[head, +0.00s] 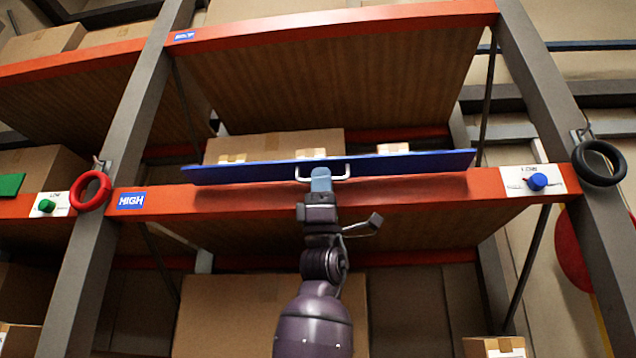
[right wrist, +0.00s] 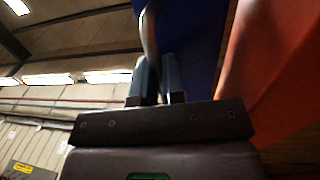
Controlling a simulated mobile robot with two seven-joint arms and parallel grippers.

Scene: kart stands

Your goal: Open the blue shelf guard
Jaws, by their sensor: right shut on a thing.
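The blue shelf guard (head: 420,163) is a long thin panel along the front of the middle shelf, just above its orange beam. It is seen at a shallow angle from below, so its exact tilt is hard to tell. A pale U-shaped handle (head: 340,172) is at its middle. My right gripper (head: 321,178) reaches up from below and is shut on this handle. In the right wrist view the fingers (right wrist: 158,80) close around the handle bar (right wrist: 149,35), with the blue guard (right wrist: 192,35) just behind. My left gripper is not in view.
Cardboard boxes (head: 275,146) stand behind the guard. A red ring (head: 90,191) and a black ring (head: 600,163) hang on the grey posts. An upper shelf beam (head: 330,25) lies above.

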